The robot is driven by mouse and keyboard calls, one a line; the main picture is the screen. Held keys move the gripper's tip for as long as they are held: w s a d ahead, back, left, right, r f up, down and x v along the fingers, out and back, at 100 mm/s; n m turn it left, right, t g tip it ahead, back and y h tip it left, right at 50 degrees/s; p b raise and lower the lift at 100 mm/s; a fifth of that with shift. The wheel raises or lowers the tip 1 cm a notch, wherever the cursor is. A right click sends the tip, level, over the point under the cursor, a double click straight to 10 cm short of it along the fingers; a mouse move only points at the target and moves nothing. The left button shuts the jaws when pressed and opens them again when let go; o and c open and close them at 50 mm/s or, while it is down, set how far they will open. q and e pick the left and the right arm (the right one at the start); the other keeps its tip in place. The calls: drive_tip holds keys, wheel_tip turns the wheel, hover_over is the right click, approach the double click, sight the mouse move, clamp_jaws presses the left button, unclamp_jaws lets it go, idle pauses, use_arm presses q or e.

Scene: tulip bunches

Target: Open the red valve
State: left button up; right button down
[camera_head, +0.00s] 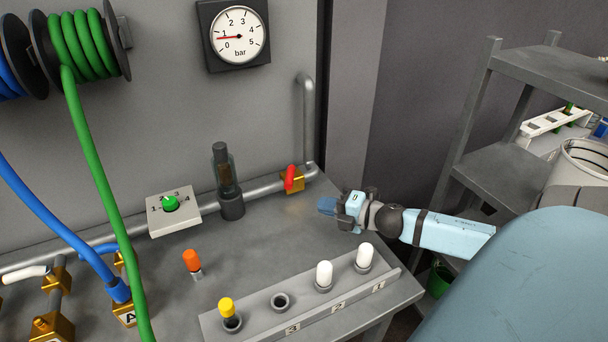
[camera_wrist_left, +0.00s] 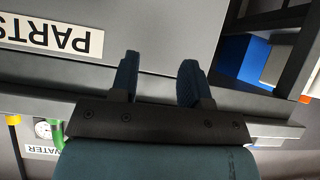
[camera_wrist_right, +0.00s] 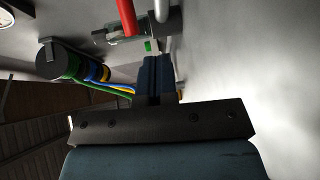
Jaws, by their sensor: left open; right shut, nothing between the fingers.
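The red valve is a red lever (camera_head: 290,176) on a brass body (camera_head: 298,184), set in the grey pipe at the back of the bench. The lever appears to stand across the pipe. My right gripper (camera_head: 328,205) is shut and empty, a little to the right and front of the valve, apart from it. In the right wrist view, the shut fingers (camera_wrist_right: 156,75) point toward the red lever (camera_wrist_right: 126,17), which lies ahead and slightly left. My left gripper (camera_wrist_left: 158,80) is open and empty, seen only in its wrist view, near a "PARTS" label (camera_wrist_left: 50,34).
A pressure gauge (camera_head: 239,36) reads between 0 and 1 bar. A selector box (camera_head: 172,210) and a dark glass cylinder (camera_head: 226,180) stand left of the valve. A peg rack (camera_head: 300,318) lies in front. A grey shelf (camera_head: 510,170) stands right. Bench between valve and rack is mostly clear.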

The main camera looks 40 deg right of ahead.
drive_tip(key=d+y, duration=0.1)
drive_tip(key=d+f+n+y+b, duration=0.1)
drive_tip(key=d+f+y, duration=0.1)
drive_tip(key=shift+d+n+g+y, duration=0.3)
drive_tip(key=shift+d+n, duration=0.05)
drive_tip(key=shift+n, duration=0.05)
drive_tip(key=d+y, duration=0.1)
drive_tip(key=s+d+n+y+b, duration=0.1)
drive_tip(key=d, duration=0.1)
drive_tip(key=d+n+y, duration=0.1)
drive_tip(key=d+y, duration=0.1)
drive_tip(key=shift+s+r+b, duration=0.3)
drive_tip(key=shift+s+r, duration=0.05)
drive_tip(key=shift+r, duration=0.05)
drive_tip(key=shift+d+r+y, duration=0.1)
drive_tip(key=shift+d+y, duration=0.05)
drive_tip(key=shift+y, duration=0.15)
drive_tip(key=shift+w+r, duration=0.1)
approach(290, 177)
drive_tip(key=x, duration=0.3)
drive_tip(key=f+x, duration=0.1)
drive_tip(key=x, duration=0.1)
drive_tip(key=shift+a, duration=0.25)
drive_tip(key=shift+w+a, duration=0.4)
drive_tip(key=shift+a, duration=0.1)
drive_tip(key=shift+w+a+r+p, duration=0.1)
drive_tip(key=shift+w+p, duration=0.05)
drive_tip(key=shift+p, duration=0.2)
